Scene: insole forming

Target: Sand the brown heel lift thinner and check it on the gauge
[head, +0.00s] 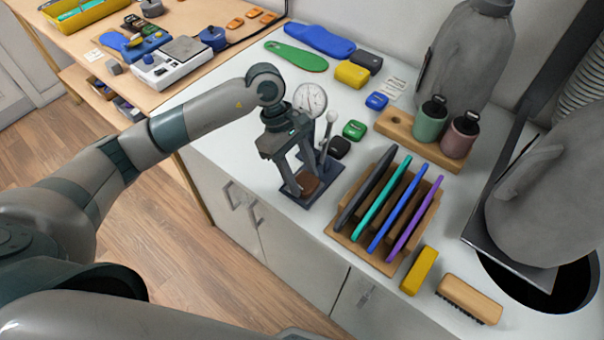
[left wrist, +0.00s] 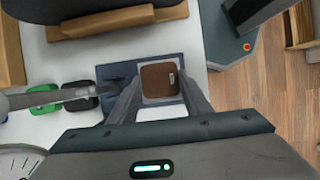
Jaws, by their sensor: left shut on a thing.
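The brown heel lift (head: 309,183) is at the base of the dial gauge (head: 311,98), low between the fingers of my left gripper (head: 296,186). In the left wrist view the heel lift (left wrist: 159,83) lies flat over a pale plate on the gauge's dark base (left wrist: 110,72). My left gripper (left wrist: 158,97) points down and is shut on the lift, with a finger at each side. The gauge's dial faces up and its reading is too small to make out. My right gripper does not show in either view.
A wooden rack (head: 338,236) with several coloured upright sheets stands right of the gauge. A yellow block (head: 419,271) and a wooden brush (head: 468,298) lie near the front edge. Green and black pieces sit behind the gauge. Grey machine housings (head: 545,205) stand at right.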

